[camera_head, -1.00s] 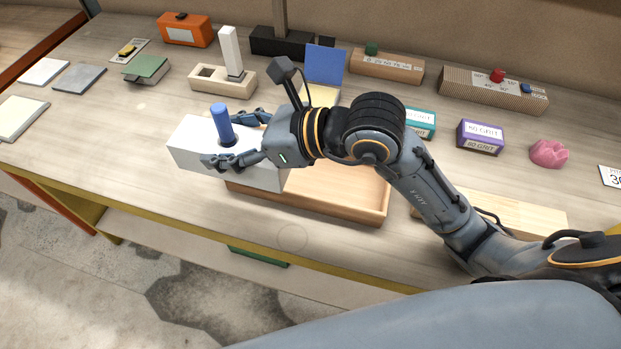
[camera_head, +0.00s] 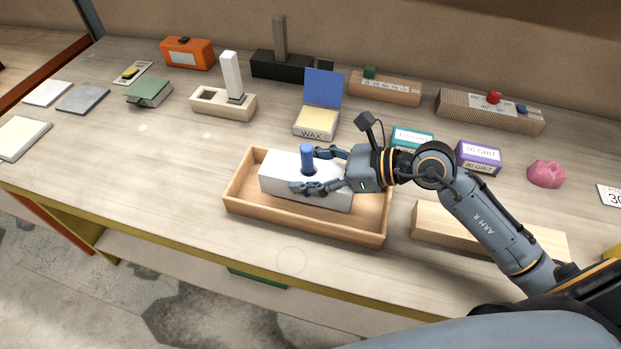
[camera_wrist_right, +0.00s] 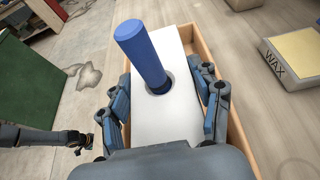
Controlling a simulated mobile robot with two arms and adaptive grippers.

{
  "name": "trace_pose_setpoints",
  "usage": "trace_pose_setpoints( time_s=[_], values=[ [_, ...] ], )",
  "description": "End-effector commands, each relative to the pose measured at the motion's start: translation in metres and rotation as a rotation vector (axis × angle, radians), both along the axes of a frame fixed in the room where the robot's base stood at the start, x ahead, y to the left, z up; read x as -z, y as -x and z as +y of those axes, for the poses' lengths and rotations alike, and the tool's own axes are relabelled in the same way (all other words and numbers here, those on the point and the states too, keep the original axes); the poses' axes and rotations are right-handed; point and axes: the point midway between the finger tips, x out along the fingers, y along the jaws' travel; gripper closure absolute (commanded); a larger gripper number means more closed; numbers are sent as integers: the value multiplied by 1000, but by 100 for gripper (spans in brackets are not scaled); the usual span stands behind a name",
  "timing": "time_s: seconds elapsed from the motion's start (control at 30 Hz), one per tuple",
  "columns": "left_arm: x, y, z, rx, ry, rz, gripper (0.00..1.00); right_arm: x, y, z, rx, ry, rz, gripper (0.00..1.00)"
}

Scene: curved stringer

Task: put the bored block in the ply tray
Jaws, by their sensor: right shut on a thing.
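The bored block (camera_head: 285,180) is white, with a blue peg (camera_head: 307,158) standing in the dark hole in its top. In the head view it is within the outline of the ply tray (camera_head: 313,228), a shallow open wooden tray. I cannot tell whether its underside touches the tray floor. My right gripper (camera_head: 318,171) is shut on the block, with fingers along its two long sides. The right wrist view shows the block (camera_wrist_right: 170,118) between the fingers and the peg leaning a little in the picture. A dark arm end, apparently my left gripper (camera_wrist_right: 84,142), shows there at left; its jaws are unclear.
A wax box (camera_head: 316,123) with a blue lid stands behind the tray. A pale wooden board (camera_head: 440,225) lies just right of it. Teal (camera_head: 413,138) and purple (camera_head: 478,155) grit boxes stand behind my right arm. The bench left of the tray is clear.

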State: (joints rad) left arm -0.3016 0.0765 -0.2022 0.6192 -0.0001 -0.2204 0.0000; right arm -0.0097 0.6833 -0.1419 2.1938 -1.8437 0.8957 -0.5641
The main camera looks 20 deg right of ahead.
Motion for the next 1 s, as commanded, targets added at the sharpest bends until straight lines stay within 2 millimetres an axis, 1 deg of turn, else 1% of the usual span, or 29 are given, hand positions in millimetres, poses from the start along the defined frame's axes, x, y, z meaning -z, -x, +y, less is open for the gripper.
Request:
trace_pose_setpoints(
  time_s=[0.03, 0.1, 0.2, 0.3, 0.5, 0.6, 0.63, 0.67, 0.7, 0.73, 1.0],
  values=[
    [-1, -1, 0, 0, -1, -1, 100, 7, 0, -3, 3, -2, 5, 82],
    [-4, -1, 1, 0, -2, -1, 100, 17, 0, -2, 3, -5, 6, 82],
    [-6, -2, 2, -1, -1, -2, 100, 28, 0, -2, 2, -4, 2, 82],
    [-5, -2, 2, -2, -2, -3, 100, 32, 0, -2, 1, -1, -1, 82],
    [-5, -2, 4, -2, -4, -3, 100, 32, 0, -2, 1, 0, -2, 82],
    [-1, -2, 4, -2, -4, -3, 100, 36, 0, -2, 1, -1, -1, 82],
    [-3, -2, 4, -2, -5, -4, 100, 35, 0, -2, 0, 1, 1, 30],
    [-3, -3, 4, -2, -5, -4, 100, 35, 0, -2, 0, 0, 1, 24],
    [-3, -3, 4, -2, -5, -4, 100, 35, 0, -2, 0, 0, 1, 16],
    [-3, -3, 4, -2, -5, -4, 100, 35, 0, -2, 0, 0, 1, 14],
    [-3, -3, 4, -1, -4, -4, 100, 35, 0, -2, 0, 0, 1, 14]
  ],
)
